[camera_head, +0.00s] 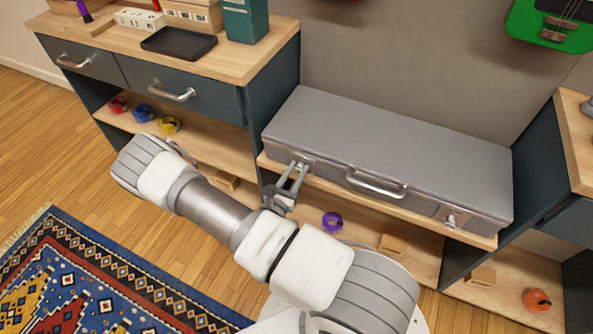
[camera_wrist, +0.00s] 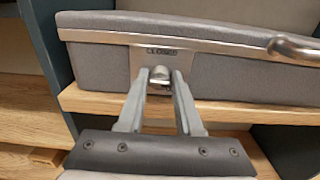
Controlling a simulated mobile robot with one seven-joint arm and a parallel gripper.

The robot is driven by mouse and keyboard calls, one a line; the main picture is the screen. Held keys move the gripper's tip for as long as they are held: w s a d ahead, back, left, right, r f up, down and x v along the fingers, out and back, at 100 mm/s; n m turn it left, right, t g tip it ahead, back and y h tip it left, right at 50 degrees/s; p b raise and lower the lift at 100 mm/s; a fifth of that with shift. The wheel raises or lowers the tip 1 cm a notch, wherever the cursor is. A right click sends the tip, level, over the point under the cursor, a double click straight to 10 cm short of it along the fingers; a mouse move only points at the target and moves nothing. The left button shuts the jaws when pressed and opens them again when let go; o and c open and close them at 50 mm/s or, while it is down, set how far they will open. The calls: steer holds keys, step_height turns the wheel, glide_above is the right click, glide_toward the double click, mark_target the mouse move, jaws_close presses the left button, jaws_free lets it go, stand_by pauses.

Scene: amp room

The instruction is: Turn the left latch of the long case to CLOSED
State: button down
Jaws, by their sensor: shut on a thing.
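The long grey case (camera_head: 400,150) lies shut on a wooden shelf, and its front face (camera_wrist: 95,70) fills the upper wrist view. The right latch (camera_head: 450,221) sits untouched near the case's right end.
The case's handle (camera_head: 376,185) sticks out right of my gripper. The wooden shelf edge (camera_wrist: 225,112) runs just below the latch. A dark cabinet (camera_head: 270,75) stands close on the left. A purple tape roll (camera_head: 332,222) lies on the lower shelf.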

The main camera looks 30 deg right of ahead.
steer(key=shift+n, duration=0.3)
steer(key=n+p, duration=0.2)
steer(key=n, duration=0.1)
steer(key=n+p, duration=0.1)
steer(key=n, duration=0.4)
steer(key=shift+w+a+p, duration=0.1)
steer(key=shift+p, duration=0.2)
steer(key=n, duration=0.4)
steer(key=shift+f+n+p, duration=0.15)
steer(key=shift+n+p, duration=0.2)
steer(key=shift+n, duration=2.35)
steer(key=c, duration=0.6)
jaws_free()
